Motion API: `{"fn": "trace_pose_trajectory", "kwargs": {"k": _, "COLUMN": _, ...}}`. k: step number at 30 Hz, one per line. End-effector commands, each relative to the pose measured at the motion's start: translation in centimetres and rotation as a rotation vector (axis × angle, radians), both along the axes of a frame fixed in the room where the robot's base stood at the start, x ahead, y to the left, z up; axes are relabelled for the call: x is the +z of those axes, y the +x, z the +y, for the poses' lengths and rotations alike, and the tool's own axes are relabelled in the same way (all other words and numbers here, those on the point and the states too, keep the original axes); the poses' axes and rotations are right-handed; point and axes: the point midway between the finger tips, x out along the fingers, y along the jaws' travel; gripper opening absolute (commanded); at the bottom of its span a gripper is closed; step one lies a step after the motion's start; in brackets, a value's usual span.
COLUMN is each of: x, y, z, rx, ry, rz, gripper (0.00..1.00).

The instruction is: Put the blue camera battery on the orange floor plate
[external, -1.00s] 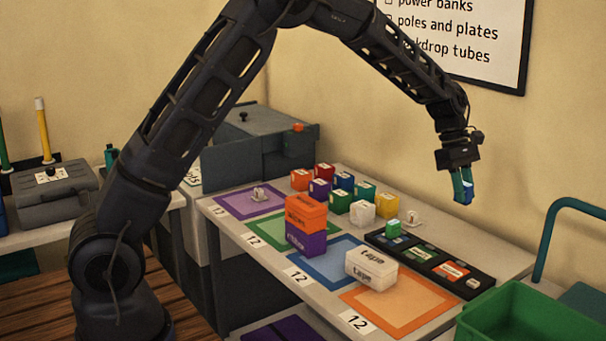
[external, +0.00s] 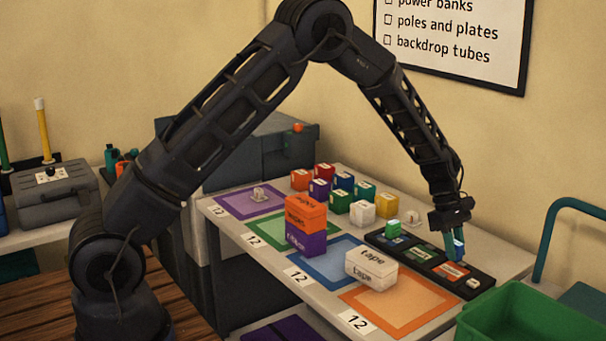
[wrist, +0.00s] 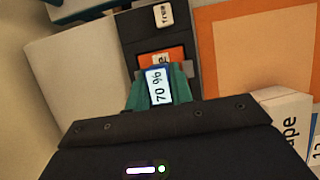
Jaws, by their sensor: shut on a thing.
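My gripper (external: 456,247) is shut on the blue camera battery (external: 460,250), low over the dark slotted tray at the table's far right edge. The orange floor plate (external: 420,319) lies at the table's near right end, to the near left of the gripper. It also shows at upper right in the wrist view (wrist: 206,44). Its middle is bare.
White tape boxes (external: 370,272) are stacked at the orange plate's left corner. Orange and purple boxes (external: 305,225) stand farther left. A green crate (external: 530,318) is at right.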

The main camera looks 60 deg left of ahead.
Motion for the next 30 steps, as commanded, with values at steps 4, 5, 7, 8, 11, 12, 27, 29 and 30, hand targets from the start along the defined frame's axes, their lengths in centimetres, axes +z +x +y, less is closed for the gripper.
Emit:
{"fn": "trace_pose_trajectory", "kwargs": {"k": 4, "x": -2.2, "y": 0.0, "z": 0.0, "rx": 0.000, "ry": 0.000, "rz": 0.002, "gripper": 0.00}}
{"fn": "trace_pose_trajectory", "kwargs": {"k": 5, "x": -2.6, "y": 0.0, "z": 0.0, "rx": 0.001, "ry": 0.000, "rz": 0.003, "gripper": 0.00}}
{"fn": "trace_pose_trajectory", "kwargs": {"k": 7, "x": -3.1, "y": 0.0, "z": 0.0, "rx": 0.001, "ry": 0.000, "rz": 0.001, "gripper": 0.00}}
{"fn": "trace_pose_trajectory", "kwargs": {"k": 8, "x": -3.1, "y": 0.0, "z": 0.0, "rx": 0.000, "ry": 0.000, "rz": 0.001, "gripper": 0.00}}
{"fn": "trace_pose_trajectory", "kwargs": {"k": 11, "x": -3.1, "y": 0.0, "z": 0.0, "rx": -0.001, "ry": 0.000, "rz": 0.000, "gripper": 0.00}}
{"fn": "trace_pose_trajectory", "kwargs": {"k": 12, "x": -3.1, "y": 0.0, "z": 0.0, "rx": 0.000, "ry": 0.000, "rz": 0.001, "gripper": 0.00}}
{"fn": "trace_pose_trajectory", "kwargs": {"k": 27, "x": -3.4, "y": 0.0, "z": 0.0, "rx": -0.001, "ry": 0.000, "rz": 0.001, "gripper": 0.31}}
{"fn": "trace_pose_trajectory", "kwargs": {"k": 29, "x": -3.3, "y": 0.0, "z": 0.0, "rx": -0.001, "ry": 0.000, "rz": 0.001, "gripper": 0.31}}
{"fn": "trace_pose_trajectory", "kwargs": {"k": 30, "x": -3.2, "y": 0.0, "z": 0.0, "rx": -0.001, "ry": 0.000, "rz": 0.000, "gripper": 0.31}}
